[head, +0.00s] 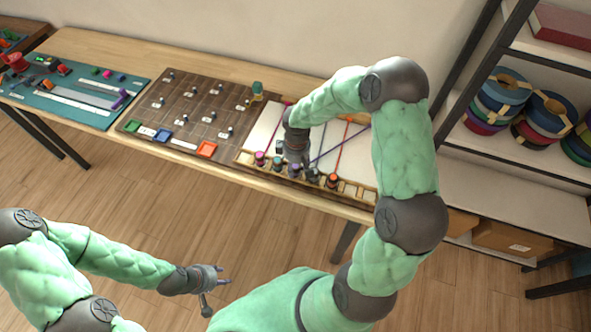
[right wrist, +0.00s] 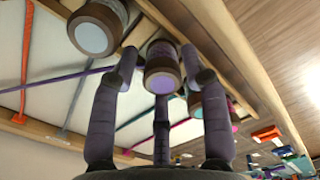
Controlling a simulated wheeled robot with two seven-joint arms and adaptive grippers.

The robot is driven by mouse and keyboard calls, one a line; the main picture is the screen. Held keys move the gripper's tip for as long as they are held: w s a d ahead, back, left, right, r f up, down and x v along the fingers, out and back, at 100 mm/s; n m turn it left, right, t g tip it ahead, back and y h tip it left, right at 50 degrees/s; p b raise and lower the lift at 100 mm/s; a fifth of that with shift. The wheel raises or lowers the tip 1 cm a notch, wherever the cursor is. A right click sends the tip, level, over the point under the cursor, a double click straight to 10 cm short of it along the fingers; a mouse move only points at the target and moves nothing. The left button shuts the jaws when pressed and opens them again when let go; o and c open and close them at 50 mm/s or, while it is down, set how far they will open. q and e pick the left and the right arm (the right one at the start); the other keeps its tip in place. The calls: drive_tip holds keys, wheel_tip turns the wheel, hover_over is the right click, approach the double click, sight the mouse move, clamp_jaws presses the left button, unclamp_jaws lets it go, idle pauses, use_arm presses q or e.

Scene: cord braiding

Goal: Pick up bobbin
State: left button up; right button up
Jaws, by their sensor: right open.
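A row of bobbins stands along the front wooden rack of the braiding board (head: 262,126): a pink one (head: 260,158), a teal one (head: 277,163), a purple one (head: 295,170) and a dark one with red (head: 332,181). My right gripper (head: 301,168) is over this row, partly covering it. In the right wrist view its fingers are open around a purple-wound bobbin (right wrist: 162,66), with fingers on both sides; contact cannot be told. A neighbouring bobbin (right wrist: 95,28) is at upper left. My left gripper (head: 224,276) is open and empty, away from the table.
Coloured cords cross the white board. To its left are a brown pegboard (head: 185,98) with small trays and a teal mat (head: 60,95) with tools. A shelf with cord spools (head: 505,95) stands at right. Empty rack slots lie right of the bobbins.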

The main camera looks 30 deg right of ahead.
sight(296, 168)
clamp_jaws()
drive_tip(key=shift+r, duration=0.15)
drive_tip(key=shift+r, duration=0.3)
drive_tip(key=r, duration=0.1)
drive_tip(key=r+p, duration=0.1)
drive_tip(key=r, duration=0.1)
drive_tip(key=shift+s+a+r, duration=0.2)
drive_tip(key=shift+s+a, duration=0.05)
drive_tip(key=s+a+r+p, duration=0.2)
drive_tip(key=s+a+r, duration=0.6)
drive_tip(key=s, duration=0.2)
drive_tip(key=shift+a+r, duration=0.4)
